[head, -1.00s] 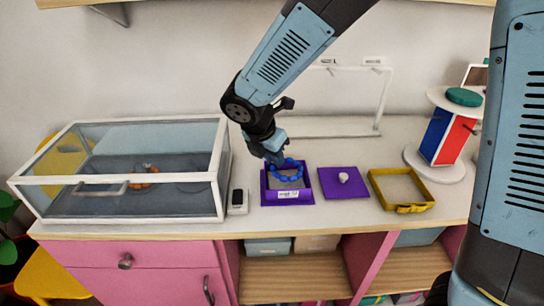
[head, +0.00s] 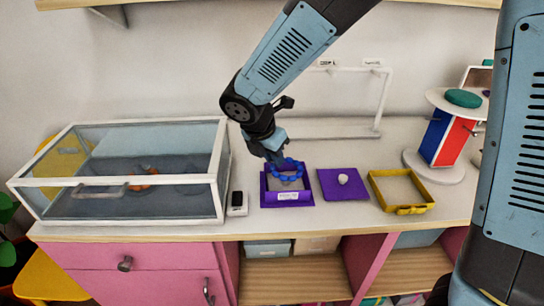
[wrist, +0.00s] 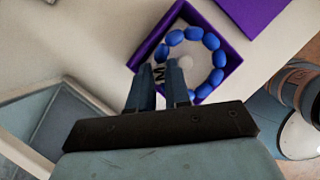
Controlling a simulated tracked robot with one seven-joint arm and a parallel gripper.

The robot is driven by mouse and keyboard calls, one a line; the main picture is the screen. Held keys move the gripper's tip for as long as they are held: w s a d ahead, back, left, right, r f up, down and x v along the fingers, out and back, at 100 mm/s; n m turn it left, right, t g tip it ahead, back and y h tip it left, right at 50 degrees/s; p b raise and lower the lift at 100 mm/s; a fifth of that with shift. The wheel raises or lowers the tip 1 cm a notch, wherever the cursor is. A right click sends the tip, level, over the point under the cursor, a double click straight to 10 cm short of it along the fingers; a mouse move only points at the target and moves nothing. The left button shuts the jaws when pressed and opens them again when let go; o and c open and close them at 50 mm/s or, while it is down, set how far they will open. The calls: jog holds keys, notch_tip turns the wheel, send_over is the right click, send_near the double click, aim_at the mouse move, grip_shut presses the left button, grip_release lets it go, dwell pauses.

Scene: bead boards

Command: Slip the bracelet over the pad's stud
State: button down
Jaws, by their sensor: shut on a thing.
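The bracelet, a ring of blue beads (head: 290,174), is at the purple tray (head: 264,197). In the wrist view its beads (wrist: 217,60) make an open loop over the tray's pale floor. My gripper (head: 276,161) is shut on the bracelet's back-left side; in the wrist view the two fingers (wrist: 172,80) come down at the loop's near-left edge. The pad is a flat purple square (head: 334,192) just right of the tray, with a pale round-topped stud (head: 343,179) standing bare at its middle. A corner of the pad shows in the wrist view (wrist: 252,12); the stud does not.
A yellow-rimmed tray (head: 430,206) lies right of the pad. A glass case (head: 222,160) stands left, with a small black-and-white device (head: 237,204) beside it. A white frame (head: 384,100) stands behind, and a red-and-blue carousel (head: 452,140) at the right.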

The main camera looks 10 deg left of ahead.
jog(key=shift+f, duration=0.3)
dwell(1.1)
jog(key=c, duration=0.6)
grip_release()
jog(key=shift+r, duration=0.1)
dwell(0.4)
jog(key=shift+r, duration=3.9)
